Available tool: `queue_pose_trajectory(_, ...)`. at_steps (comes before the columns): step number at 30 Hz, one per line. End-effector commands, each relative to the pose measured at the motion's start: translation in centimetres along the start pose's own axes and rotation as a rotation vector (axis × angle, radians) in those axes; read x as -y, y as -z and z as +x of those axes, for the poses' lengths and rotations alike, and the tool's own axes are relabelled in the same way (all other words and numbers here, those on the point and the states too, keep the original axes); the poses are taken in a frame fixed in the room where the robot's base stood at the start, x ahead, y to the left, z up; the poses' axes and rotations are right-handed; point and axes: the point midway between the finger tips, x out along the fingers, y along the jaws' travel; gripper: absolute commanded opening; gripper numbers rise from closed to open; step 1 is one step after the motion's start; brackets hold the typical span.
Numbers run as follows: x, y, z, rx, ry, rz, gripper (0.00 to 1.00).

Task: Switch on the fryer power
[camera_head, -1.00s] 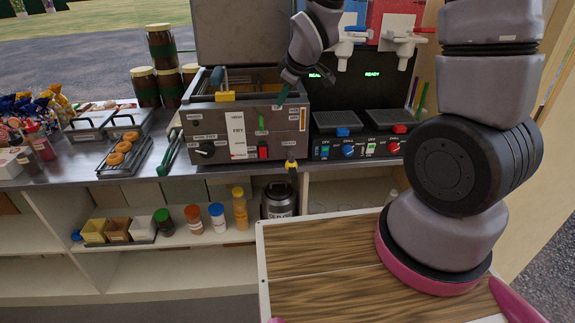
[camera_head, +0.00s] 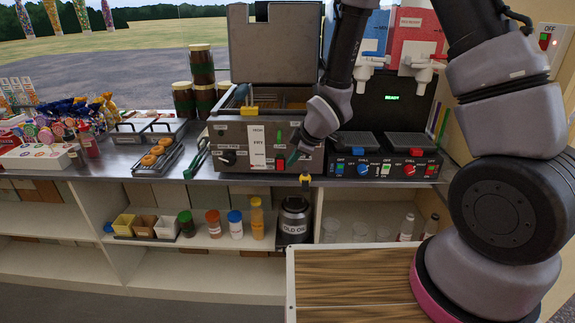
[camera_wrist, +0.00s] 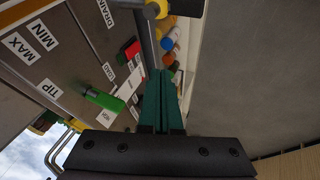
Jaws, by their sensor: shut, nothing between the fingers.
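The fryer (camera_head: 232,137) is a grey box on the counter with a raised lid. Its front has a black knob (camera_head: 228,158), a white label strip, a green lever (camera_head: 279,136) and a red switch (camera_head: 281,164) at the lower right. My gripper (camera_head: 292,159) is shut and empty, with its green fingertips just right of the red switch. In the wrist view the shut fingers (camera_wrist: 160,98) point along the panel, with the red switch (camera_wrist: 131,51) beyond their tips and the green lever (camera_wrist: 103,99) to their left. I cannot tell whether they touch the switch.
A drinks unit (camera_head: 386,155) with red and blue controls stands right of the fryer. Tongs (camera_head: 196,158) and a rack of doughnuts (camera_head: 158,155) lie left. A black drum labelled OLD OIL (camera_head: 294,225) stands below. A wall switch labelled OFF (camera_head: 547,40) is at upper right.

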Motion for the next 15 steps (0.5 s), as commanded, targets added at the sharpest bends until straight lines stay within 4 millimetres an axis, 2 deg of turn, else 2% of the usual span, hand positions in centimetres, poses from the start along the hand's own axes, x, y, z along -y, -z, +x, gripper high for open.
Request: queue_pose_trajectory(15,-0.3,-0.1,9.9,0.001,-0.001,0.002,0.00)
